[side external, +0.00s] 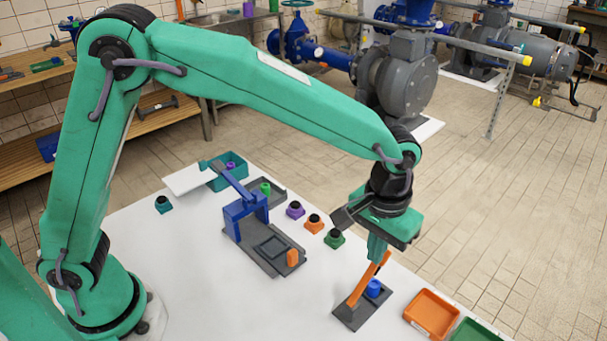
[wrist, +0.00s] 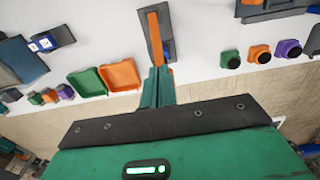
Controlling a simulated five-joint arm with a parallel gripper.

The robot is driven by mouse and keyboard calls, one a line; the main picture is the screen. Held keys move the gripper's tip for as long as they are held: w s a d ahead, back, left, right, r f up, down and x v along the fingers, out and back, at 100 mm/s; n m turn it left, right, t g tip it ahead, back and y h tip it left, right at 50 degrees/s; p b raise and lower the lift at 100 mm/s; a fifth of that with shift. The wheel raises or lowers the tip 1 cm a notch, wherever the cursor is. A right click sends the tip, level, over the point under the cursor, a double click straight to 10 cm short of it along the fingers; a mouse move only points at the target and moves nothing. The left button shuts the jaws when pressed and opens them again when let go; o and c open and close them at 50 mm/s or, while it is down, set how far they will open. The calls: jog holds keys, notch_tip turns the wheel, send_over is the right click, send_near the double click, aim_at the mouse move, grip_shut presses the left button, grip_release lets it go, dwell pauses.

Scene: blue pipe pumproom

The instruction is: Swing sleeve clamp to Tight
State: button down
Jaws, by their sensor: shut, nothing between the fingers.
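The likely sleeve clamp is an orange lever (side external: 362,286) on a dark grey base plate (side external: 348,316) near the front of the white table. A blue cylinder (side external: 374,289) stands on the plate beside the lever. In the wrist view the orange lever (wrist: 154,32) lies straight beyond the fingertips. My gripper (side external: 378,252) points down with its fingers shut and empty, at the lever's raised end. In the wrist view my gripper (wrist: 158,72) overlaps that end; I cannot tell if they touch. No Tight mark is readable.
An orange tray (side external: 432,313) and a green tray (side external: 475,331) lie right of the plate. A blue stand with a lever arm (side external: 240,208) is left of it. Green (side external: 335,239), orange (side external: 313,223) and purple (side external: 295,210) button blocks stand behind.

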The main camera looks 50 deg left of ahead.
aim_at(371, 269)
jog(key=shift+w, duration=0.75)
jog(key=shift+r, duration=0.15)
notch_tip(371, 269, up, 6)
jog(key=s, duration=0.2)
dwell(0.6)
jog(key=s+a+r+t, duration=0.1)
jog(key=s+a+r, duration=0.15)
jog(key=a, duration=0.45)
jog(key=s+a+r+t, duration=0.2)
jog(key=s+a, duration=0.2)
jog(key=a, duration=0.4)
jog(key=s+a+r+t, duration=0.1)
jog(key=s+a+r, duration=0.2)
jog(key=a, duration=0.4)
jog(key=s+a+f+t, duration=0.1)
jog(key=s+a+f, duration=0.1)
jog(key=s+a, duration=0.3)
jog(key=shift+s+a+f+t, duration=0.15)
jog(key=shift+s+a+t, duration=0.15)
jog(key=shift+s, duration=0.4)
